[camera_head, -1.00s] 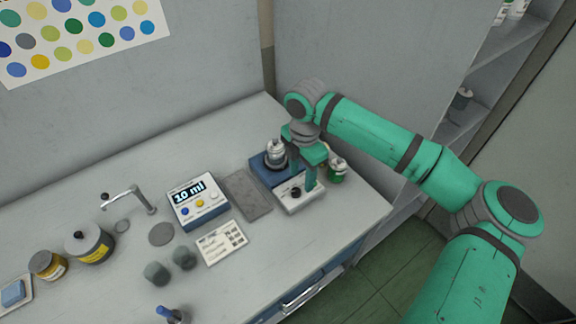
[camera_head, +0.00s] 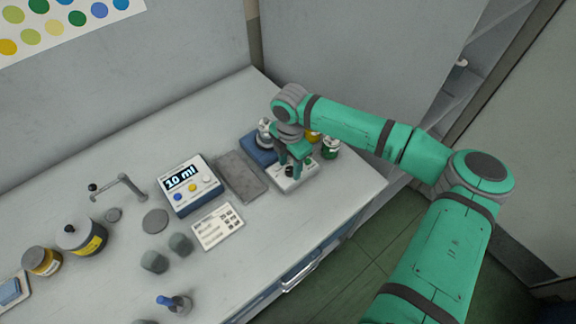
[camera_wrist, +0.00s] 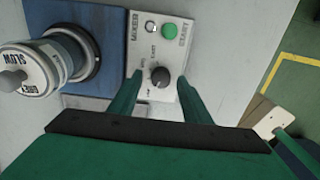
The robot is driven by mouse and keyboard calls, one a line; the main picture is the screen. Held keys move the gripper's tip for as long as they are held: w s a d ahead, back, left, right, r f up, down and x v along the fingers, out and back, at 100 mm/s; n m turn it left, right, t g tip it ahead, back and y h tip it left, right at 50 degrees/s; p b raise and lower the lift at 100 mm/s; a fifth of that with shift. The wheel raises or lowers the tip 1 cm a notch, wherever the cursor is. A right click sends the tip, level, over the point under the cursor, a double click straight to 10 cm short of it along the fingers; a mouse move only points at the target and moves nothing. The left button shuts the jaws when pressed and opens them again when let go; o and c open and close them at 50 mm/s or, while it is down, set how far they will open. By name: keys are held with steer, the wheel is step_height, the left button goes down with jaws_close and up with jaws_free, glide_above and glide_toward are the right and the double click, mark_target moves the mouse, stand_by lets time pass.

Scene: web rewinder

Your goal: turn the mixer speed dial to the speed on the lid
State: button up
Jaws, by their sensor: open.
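The mixer speed dial (camera_wrist: 160,77) is a small black knob on the mixer's white panel (camera_wrist: 167,28) in the wrist view. Small speed words stand around it; its pointer is too small to read surely. My gripper (camera_wrist: 159,88) is open, one green finger on each side of the dial, not clearly touching it. In the head view my gripper (camera_head: 294,168) is low over the panel. A can stands on the mixer's blue base (camera_wrist: 100,88). Its white lid (camera_wrist: 22,68) reads SLOW at the rim, with another word I cannot read surely.
A grey mat (camera_head: 240,175), a display box reading 10 ml (camera_head: 190,184) and a printed card (camera_head: 217,226) lie left.

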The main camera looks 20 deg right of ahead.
steer(key=shift+s+d+f, duration=0.15)
steer(key=shift+d+f, duration=0.05)
steer(key=shift+f, duration=0.1)
steer(key=shift+a, duration=0.1)
steer(key=c, duration=1)
steer(key=shift+a, duration=0.1)
steer(key=shift+c, duration=0.2)
